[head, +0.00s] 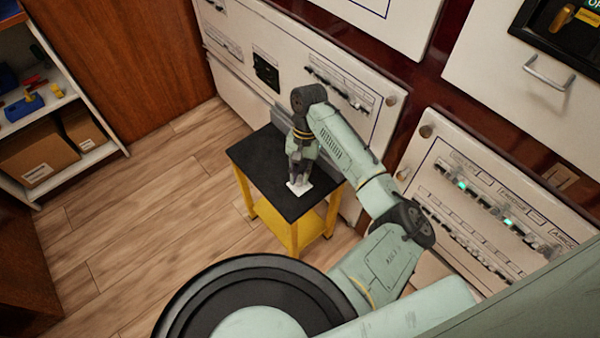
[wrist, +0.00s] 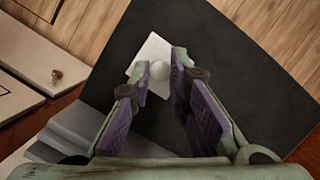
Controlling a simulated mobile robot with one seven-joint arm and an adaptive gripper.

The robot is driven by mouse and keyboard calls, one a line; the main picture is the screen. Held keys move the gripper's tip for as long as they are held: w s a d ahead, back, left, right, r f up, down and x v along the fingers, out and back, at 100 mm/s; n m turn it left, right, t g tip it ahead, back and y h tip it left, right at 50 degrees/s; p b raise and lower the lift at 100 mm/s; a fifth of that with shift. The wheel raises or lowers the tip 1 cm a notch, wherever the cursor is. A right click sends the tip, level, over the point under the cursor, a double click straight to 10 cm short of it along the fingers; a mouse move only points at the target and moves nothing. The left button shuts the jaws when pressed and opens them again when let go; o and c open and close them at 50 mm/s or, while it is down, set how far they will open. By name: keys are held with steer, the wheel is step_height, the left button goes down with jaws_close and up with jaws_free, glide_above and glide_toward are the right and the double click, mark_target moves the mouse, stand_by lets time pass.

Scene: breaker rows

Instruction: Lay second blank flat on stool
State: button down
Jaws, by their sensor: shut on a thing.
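A small white blank (head: 300,188) with a round knob is at the black top of the yellow-legged stool (head: 257,157). In the wrist view the blank (wrist: 152,50) appears as a pale plate over the black stool top (wrist: 235,75). My gripper (head: 297,179) points down over the stool, its fingertips on either side of the knob (wrist: 160,72), shut on it. The plate looks about level, near the front part of the top. I cannot tell whether it touches the surface. Part of the blank is hidden by the fingers.
White breaker panels (head: 233,50) stand close behind the stool, another (head: 470,200) to the right with green lights. A shelf (head: 75,165) with cardboard boxes (head: 45,160) and small tools is at the left. The wood floor (head: 150,220) between is clear. The rest of the stool top looks bare.

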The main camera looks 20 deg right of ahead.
steer(key=shift+f, duration=0.15)
steer(key=c, duration=1.4)
jaws_free()
steer(key=shift+c, duration=0.2)
steer(key=v, duration=1.2)
steer(key=shift+a, duration=0.1)
